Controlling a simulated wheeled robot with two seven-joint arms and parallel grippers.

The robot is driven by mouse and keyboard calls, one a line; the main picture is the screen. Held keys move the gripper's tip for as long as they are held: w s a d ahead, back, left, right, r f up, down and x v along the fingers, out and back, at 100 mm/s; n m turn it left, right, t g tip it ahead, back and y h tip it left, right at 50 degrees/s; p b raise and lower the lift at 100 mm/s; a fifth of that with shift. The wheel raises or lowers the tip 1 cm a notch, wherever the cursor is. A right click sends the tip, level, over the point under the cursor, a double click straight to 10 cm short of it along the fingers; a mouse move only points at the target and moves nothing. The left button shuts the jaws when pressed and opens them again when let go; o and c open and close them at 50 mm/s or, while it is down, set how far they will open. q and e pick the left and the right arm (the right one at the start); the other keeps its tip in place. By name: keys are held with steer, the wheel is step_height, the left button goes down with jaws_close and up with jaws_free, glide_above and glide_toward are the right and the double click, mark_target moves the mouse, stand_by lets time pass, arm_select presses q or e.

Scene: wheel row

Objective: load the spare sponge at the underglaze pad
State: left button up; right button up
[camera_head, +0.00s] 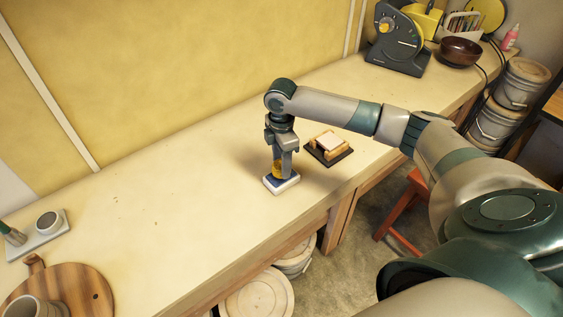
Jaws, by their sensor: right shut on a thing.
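My right gripper (281,160) points down over the bench and is shut on a small yellow sponge (277,170). The sponge is directly over the underglaze pad (287,187), a dark blue surface in a white tray. The sponge's lower end appears to meet the blue surface, but the fingers partly hide it, so I cannot tell firm contact from a small gap. My left gripper is not in view.
A wooden holder with a white block on a dark base (326,157) stands just right of the gripper. A round wooden board (75,287) and a small tray (40,240) are at far left. A dark machine (397,45) and brown bowl (460,51) stand at the back right. The bench's middle left is clear.

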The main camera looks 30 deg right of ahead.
mark_target(278, 166)
steer(key=shift+f, duration=0.5)
stand_by(0.8)
steer(key=shift+s+f+p, duration=0.1)
steer(key=shift+p, duration=0.3)
stand_by(2.9)
step_height(278, 166, up, 7)
steer(key=p, duration=0.8)
stand_by(0.4)
steer(key=shift+a, duration=0.15)
stand_by(0.6)
steer(key=shift+a+r+m+b, duration=0.3)
steer(key=shift+a+m+b, duration=0.15)
steer(key=shift+a, duration=0.1)
steer(key=s+a+r+m+b, duration=0.3)
steer(key=s+a+m+b, duration=0.2)
steer(key=s+a+m, duration=0.1)
steer(key=s+a+r+m+b, duration=0.3)
steer(key=s+a+m+b, duration=0.2)
steer(key=s+a+m, duration=0.2)
steer(key=shift+a+m+b, duration=0.35)
steer(key=shift+a+m, duration=0.3)
steer(key=shift+m, duration=0.4)
